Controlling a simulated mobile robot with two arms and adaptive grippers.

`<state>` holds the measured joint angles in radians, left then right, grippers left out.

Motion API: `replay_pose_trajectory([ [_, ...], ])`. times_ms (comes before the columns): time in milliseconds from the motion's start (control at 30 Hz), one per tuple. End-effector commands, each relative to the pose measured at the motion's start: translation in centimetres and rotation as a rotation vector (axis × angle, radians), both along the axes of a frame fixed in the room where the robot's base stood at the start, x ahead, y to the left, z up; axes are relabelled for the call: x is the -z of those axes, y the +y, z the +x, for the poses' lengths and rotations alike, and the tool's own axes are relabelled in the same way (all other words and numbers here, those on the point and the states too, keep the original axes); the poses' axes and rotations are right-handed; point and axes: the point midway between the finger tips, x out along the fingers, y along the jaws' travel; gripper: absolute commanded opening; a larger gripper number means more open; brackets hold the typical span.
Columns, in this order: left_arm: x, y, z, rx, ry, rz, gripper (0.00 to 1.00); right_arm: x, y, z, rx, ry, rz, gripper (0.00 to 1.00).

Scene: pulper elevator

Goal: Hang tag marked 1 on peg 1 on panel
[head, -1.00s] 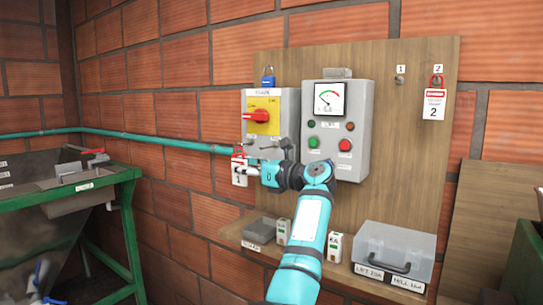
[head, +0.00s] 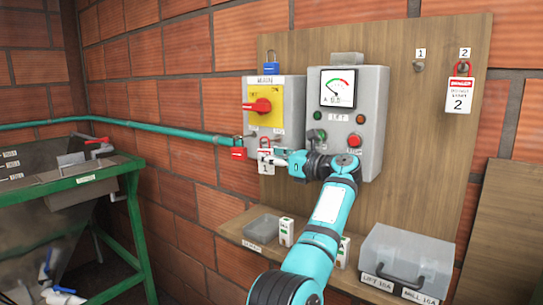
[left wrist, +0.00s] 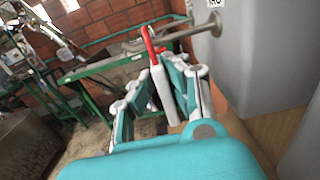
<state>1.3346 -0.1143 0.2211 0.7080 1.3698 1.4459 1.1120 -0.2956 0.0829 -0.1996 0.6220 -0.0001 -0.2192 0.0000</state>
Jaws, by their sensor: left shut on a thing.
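The tag marked 1 (head: 266,168) is white with a red hook loop and hangs upright below the yellow-plated switch box. My left gripper (head: 280,160) is shut on it from the right. In the left wrist view the tag (left wrist: 163,88) shows edge-on between my fingers (left wrist: 168,92), its red loop upward beside a metal rod. I cannot tell whether the loop touches the rod. Peg 1 (head: 418,67) is bare, under the label 1, high on the wooden panel (head: 410,150). Tag 2 (head: 458,98) hangs on peg 2 (head: 463,67). My right gripper is out of view.
The switch box (head: 265,108) and the grey meter box (head: 365,120) project from the panel left of peg 1. A red padlock (head: 238,153) is left of tag 1. The panel around peg 1 is clear.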

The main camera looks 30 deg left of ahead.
Motion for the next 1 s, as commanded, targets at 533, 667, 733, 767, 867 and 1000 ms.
replay_pose_trajectory([
  [533, 0.5, 0.4, -0.1, -0.003, 0.001, -0.002, 0.35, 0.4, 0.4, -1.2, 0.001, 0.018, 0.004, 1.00],
  [667, 0.7, -0.8, -0.1, 0.000, 0.000, -0.003, 0.35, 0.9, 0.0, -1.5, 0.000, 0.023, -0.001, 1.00],
  [733, 0.8, -2.2, -0.1, 0.003, 0.000, -0.004, 0.35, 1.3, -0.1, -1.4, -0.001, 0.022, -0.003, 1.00],
  [767, 0.9, -2.8, -0.2, 0.002, 0.000, -0.004, 0.35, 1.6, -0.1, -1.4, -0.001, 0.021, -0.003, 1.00],
  [867, 0.7, -5.4, -0.5, 0.004, 0.000, -0.004, 0.35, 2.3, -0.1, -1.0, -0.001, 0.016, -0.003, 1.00],
  [1000, 0.5, -8.8, -0.8, 0.002, 0.001, -0.004, 0.35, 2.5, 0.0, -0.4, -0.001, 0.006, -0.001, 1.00],
])
